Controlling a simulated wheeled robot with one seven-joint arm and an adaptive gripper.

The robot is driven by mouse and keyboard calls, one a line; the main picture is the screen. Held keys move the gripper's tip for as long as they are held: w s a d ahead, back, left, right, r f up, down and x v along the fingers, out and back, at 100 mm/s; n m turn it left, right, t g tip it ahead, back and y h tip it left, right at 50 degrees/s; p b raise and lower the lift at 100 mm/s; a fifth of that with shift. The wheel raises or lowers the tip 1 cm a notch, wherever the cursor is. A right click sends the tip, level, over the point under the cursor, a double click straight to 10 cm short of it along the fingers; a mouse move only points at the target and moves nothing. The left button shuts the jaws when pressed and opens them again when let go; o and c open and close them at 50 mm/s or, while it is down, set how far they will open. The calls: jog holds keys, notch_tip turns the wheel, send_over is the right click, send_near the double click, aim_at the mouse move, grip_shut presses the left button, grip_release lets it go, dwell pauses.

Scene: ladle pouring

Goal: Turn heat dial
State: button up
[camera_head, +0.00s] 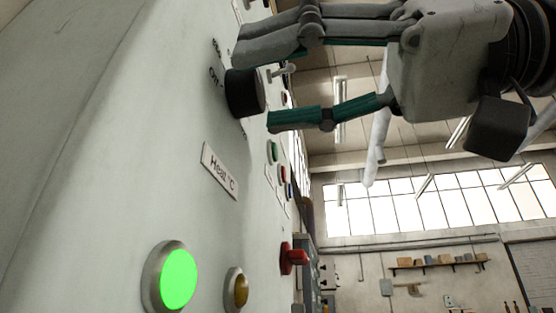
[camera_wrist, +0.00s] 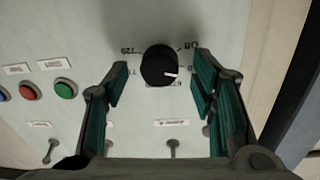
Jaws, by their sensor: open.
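The heat dial is a round black knob (camera_head: 245,92) on the pale control panel, above a "Heat °C" label (camera_head: 219,171) in the head view. In the wrist view the dial (camera_wrist: 159,66) shows a white pointer mark at its lower right, with "Off" printed at its upper right and "720" at its left. My gripper (camera_head: 255,85) is open, its teal-padded fingers either side of the dial in the head view. In the wrist view the gripper (camera_wrist: 158,80) has one finger on each side of the dial, with visible gaps. I cannot see any contact.
A lit green button (camera_head: 178,279), an amber button (camera_head: 236,290) and a red switch (camera_head: 292,258) sit lower on the panel. Green (camera_wrist: 66,88) and red (camera_wrist: 30,90) buttons and several small toggle levers (camera_wrist: 173,148) lie near the gripper in the wrist view.

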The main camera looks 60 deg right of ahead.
jog(key=s+d, duration=0.2)
jog(key=s, duration=0.9)
jog(key=shift+d, duration=0.15)
